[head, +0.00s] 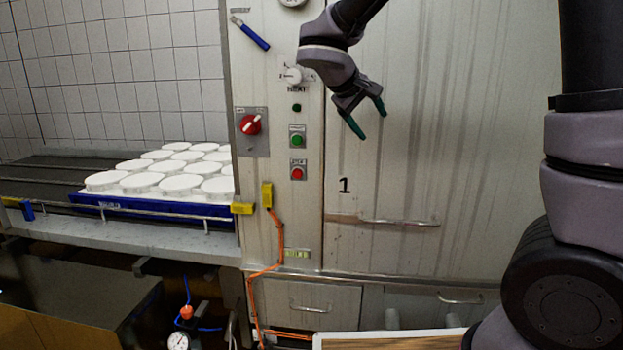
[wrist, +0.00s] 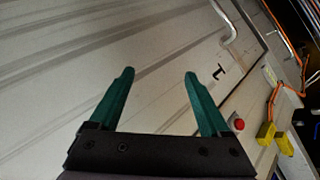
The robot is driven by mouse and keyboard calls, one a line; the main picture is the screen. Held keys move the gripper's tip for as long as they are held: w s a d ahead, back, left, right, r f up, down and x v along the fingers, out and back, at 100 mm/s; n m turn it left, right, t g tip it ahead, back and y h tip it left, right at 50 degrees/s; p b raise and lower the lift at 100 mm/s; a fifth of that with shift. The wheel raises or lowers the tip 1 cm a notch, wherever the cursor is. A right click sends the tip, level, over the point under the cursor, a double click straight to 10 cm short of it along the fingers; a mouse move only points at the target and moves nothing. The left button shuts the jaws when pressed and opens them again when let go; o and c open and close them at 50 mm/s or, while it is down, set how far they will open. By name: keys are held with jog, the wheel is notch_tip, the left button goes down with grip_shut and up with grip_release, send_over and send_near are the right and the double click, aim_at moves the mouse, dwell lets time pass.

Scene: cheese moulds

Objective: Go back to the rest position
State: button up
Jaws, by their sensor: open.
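My gripper (head: 370,118) is open and empty, raised in front of the metal cabinet door marked 1 (head: 460,120). Its two teal fingers stand apart in the wrist view (wrist: 158,88), with only the cabinet face behind them. In the head view the gripper is right of the control panel (head: 270,215), which carries a heat knob (head: 292,75), a green button (head: 297,140), a red button (head: 298,171) and a red rotary switch (head: 250,124). My arm partly covers the panel's upper right edge.
White round moulds (head: 180,184) stand on a blue-edged tray (head: 150,207) on the conveyor at left. A door handle (head: 398,222) juts from the cabinet below the gripper. An orange cable (head: 279,240) hangs from a yellow block (head: 266,195). A wood-topped surface (head: 390,341) shows at the bottom.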

jog(key=s+d+r+m+g+y, duration=0.1)
jog(key=s+d+m+g+y, duration=0.3)
jog(key=s+d, duration=0.65)
jog(key=s+r+m+t+y, duration=0.1)
jog(key=s+m+t+y, duration=0.1)
jog(key=s+m, duration=0.1)
jog(key=s+d+r+m+t+y, duration=0.1)
jog(key=s+r+m+t+y, duration=0.1)
jog(key=s, duration=0.4)
jog(key=shift+m+y, duration=0.3)
jog(key=shift+m, duration=0.1)
